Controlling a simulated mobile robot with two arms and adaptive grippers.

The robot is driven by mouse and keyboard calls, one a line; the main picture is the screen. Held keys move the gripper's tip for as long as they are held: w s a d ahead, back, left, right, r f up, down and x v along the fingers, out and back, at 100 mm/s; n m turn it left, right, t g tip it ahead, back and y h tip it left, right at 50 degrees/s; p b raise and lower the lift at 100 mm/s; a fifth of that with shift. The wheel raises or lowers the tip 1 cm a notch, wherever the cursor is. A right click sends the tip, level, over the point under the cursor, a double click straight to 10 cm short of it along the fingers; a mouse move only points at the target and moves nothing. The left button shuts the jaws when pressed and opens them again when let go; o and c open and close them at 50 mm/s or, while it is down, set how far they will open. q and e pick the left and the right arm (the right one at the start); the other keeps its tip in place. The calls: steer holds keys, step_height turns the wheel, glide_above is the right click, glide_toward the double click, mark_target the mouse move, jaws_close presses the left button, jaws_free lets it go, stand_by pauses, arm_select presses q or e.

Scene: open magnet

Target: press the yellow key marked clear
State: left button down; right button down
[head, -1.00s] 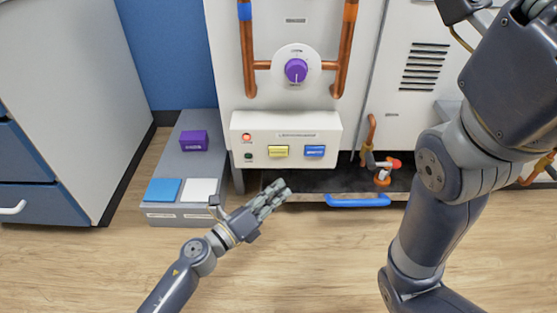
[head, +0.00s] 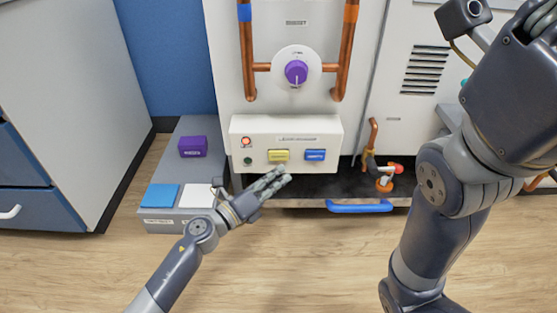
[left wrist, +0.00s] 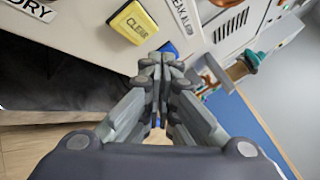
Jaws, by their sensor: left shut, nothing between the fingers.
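The yellow key (head: 278,156) sits on the white control panel (head: 286,127), left of a blue key (head: 315,155). In the left wrist view the yellow key (left wrist: 132,22) reads CLEAR, and the blue key (left wrist: 168,49) is partly hidden behind my fingers. My left gripper (head: 283,176) is shut and empty, its fingertips just below the yellow key in the head view. In the left wrist view the fingertips (left wrist: 160,62) are below and right of the key, seemingly apart from it.
A red lamp (head: 246,141) is lit on the panel. A purple knob (head: 296,71) is above it. A blue handle (head: 359,206) and a valve (head: 384,175) are lower right. A grey ledge (head: 172,217) holds a purple box (head: 193,146) at left.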

arm_select(q)
steer(key=shift+w, duration=1.1)
steer(key=shift+w+b, duration=0.1)
steer(key=shift+b, duration=0.2)
stand_by(0.3)
steer(key=shift+w, duration=0.35)
steer(key=shift+w+b, duration=0.3)
steer(key=shift+w, duration=0.1)
stand_by(0.6)
steer(key=shift+s, duration=0.1)
steer(key=shift+s+p, duration=0.5)
steer(key=shift+s, duration=0.25)
steer(key=shift+s, duration=0.1)
steer(key=shift+s+p, duration=1)
steer(key=shift+s, duration=1.4)
